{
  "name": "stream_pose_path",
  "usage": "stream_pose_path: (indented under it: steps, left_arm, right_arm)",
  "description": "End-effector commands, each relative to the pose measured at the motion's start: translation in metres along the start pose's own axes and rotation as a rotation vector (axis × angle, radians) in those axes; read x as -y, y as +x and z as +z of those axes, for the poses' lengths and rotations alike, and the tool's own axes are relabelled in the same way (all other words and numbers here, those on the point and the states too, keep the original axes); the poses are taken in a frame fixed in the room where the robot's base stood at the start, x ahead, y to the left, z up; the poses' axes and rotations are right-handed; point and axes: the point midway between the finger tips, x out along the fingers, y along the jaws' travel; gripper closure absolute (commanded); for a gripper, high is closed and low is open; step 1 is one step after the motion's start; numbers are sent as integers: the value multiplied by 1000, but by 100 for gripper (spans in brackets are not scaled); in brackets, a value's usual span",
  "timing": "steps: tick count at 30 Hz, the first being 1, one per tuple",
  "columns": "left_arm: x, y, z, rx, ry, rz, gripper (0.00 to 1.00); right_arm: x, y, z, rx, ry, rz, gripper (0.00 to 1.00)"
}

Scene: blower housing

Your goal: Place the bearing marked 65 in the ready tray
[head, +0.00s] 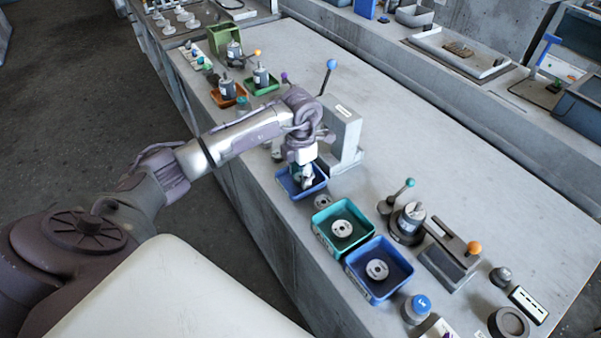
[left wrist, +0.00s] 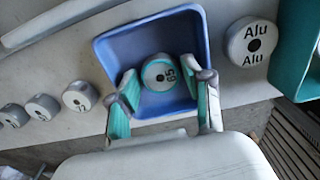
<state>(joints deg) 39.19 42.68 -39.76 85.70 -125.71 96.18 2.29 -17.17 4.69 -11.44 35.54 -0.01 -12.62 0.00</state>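The bearing marked 65 (left wrist: 159,73) is a pale round disc lying in a small blue tray (left wrist: 108,48). In the head view this blue tray (head: 287,188) sits at the bench's near edge, partly hidden by my gripper. My left gripper (head: 304,180) points down over it. In the left wrist view its fingers (left wrist: 160,76) stand apart on either side of the bearing, with visible gaps. A teal tray (head: 324,243) and a larger blue tray (head: 402,254) each hold a pale disc; I cannot read which is the ready tray. My right gripper is not in view.
A disc marked Alu (left wrist: 251,42) lies between the small blue tray and the teal tray. Several small numbered discs (left wrist: 79,96) line the other side. A grey stand (head: 346,135) rises close behind my gripper. A lever press (head: 408,222) stands behind the trays. The bench's middle is clear.

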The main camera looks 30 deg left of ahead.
Motion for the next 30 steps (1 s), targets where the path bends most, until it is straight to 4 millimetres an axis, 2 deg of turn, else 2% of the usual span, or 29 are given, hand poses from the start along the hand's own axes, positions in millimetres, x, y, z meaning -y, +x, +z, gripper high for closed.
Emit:
stream_pose_path:
  steps: [10,14,17,24,30]
  left_arm:
    - [0,-1,0,0,0,0,34]
    - [0,-7,1,2,0,1,34]
    - [-1,-22,1,5,1,3,34]
    - [-1,-74,1,6,1,3,34]
    - [-1,-108,1,3,-1,2,34]
  right_arm:
    - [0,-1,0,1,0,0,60]
    - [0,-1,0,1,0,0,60]
    - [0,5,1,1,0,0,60]
    - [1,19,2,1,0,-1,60]
    - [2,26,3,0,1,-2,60]
